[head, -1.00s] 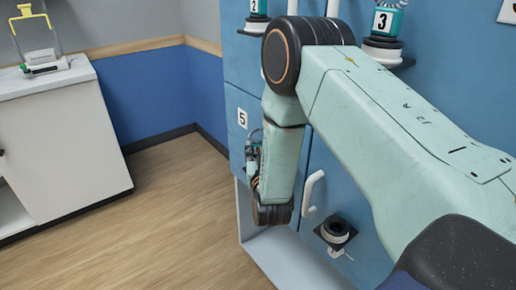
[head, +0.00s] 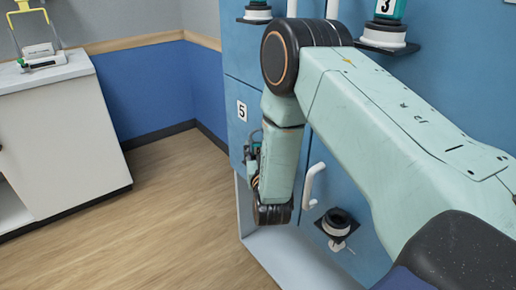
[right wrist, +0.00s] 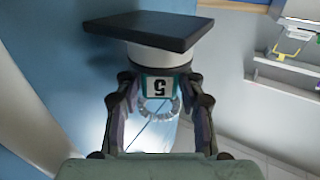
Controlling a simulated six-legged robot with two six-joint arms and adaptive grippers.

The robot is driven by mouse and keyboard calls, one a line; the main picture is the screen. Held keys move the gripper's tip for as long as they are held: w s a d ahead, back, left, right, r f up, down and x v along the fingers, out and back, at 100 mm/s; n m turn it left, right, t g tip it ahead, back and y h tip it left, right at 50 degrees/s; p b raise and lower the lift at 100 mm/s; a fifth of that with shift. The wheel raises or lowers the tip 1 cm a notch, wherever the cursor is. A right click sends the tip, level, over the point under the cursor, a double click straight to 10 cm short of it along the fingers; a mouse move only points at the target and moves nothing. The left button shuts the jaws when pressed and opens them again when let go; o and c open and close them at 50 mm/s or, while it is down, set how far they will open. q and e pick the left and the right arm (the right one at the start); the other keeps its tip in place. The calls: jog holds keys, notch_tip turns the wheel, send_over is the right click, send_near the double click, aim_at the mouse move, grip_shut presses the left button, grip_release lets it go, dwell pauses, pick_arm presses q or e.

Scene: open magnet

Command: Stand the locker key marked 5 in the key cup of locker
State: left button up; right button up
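The locker key marked 5 (right wrist: 162,88) has a teal body with a white label and a silver ring, seen upside down in the right wrist view. My right gripper (right wrist: 162,90) has a finger on each side of it, close against its body. The key's other end meets a white cup (right wrist: 160,62) on a black plate (right wrist: 150,30). How deep it sits in the cup is hidden. In the head view my right gripper (head: 252,152) is partly hidden behind my forearm, beside the locker door labelled 5 (head: 242,110). My left gripper is not in view.
An empty black and white cup (head: 337,222) stands on a lower bracket beside a white handle (head: 314,185). A key marked 3 (head: 388,10) stands in an upper cup. A white counter (head: 45,75) is at left. The wooden floor between is clear.

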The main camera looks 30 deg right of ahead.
jog(key=o, duration=0.3)
jog(key=shift+o, duration=0.2)
jog(key=v, duration=1.2)
jog(key=shift+f, duration=0.15)
